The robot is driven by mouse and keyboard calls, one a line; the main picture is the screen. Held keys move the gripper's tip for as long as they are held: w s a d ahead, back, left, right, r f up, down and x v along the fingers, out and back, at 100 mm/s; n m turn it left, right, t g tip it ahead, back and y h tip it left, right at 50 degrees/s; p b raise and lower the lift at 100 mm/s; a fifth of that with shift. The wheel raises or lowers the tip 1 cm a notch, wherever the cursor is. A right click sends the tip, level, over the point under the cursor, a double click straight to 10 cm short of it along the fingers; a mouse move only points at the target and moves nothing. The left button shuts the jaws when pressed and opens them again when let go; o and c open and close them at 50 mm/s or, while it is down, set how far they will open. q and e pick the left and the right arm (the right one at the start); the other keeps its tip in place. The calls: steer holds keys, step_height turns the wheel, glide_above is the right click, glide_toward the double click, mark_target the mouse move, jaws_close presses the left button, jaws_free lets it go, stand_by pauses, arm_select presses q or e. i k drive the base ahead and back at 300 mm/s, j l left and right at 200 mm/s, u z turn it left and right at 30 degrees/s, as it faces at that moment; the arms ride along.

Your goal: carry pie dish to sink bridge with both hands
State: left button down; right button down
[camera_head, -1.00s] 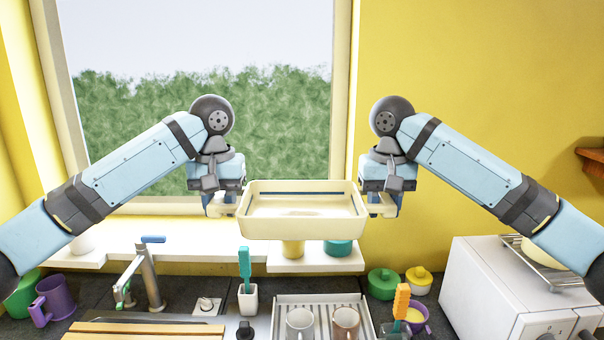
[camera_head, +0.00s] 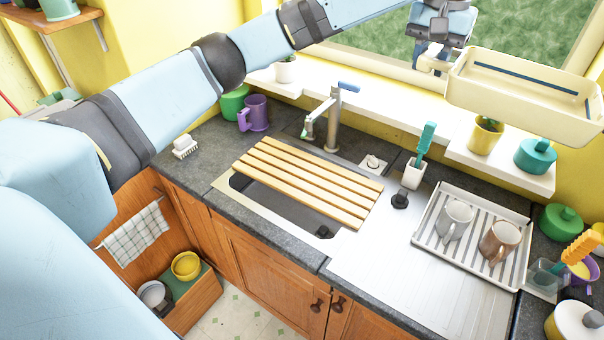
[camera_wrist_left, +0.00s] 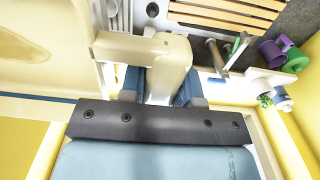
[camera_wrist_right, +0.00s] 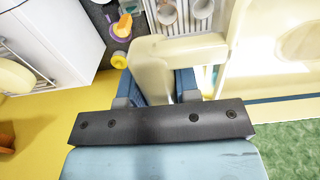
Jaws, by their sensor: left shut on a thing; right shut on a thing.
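The pie dish (camera_head: 520,111), a cream rectangular dish with a dark blue stripe, hangs in the air at the right of the head view, above the windowsill ledge. My left gripper (camera_head: 432,62) is shut on its left handle; the left wrist view shows this grip (camera_wrist_left: 160,85) close up. My right gripper (camera_wrist_right: 172,85) is shut on the opposite handle in the right wrist view and is outside the head view. The sink bridge (camera_head: 308,182), a slatted wooden rack, lies across the sink, left of and below the dish. Its slats look empty.
A tap (camera_head: 335,120) stands behind the sink bridge. A teal brush in a white holder (camera_head: 413,173) stands right of it. A drying tray (camera_head: 430,243) holds two mugs. A purple mug (camera_head: 254,113) is at the back left. The steel drainboard (camera_head: 400,285) has free room.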

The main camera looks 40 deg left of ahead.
mark_target(313, 179)
steer(key=k+j, duration=0.1)
steer(key=j, duration=0.55)
steer(key=k+j, duration=0.1)
steer(key=j, duration=0.55)
steer(key=k+j+u, duration=0.1)
steer(key=j, duration=0.5)
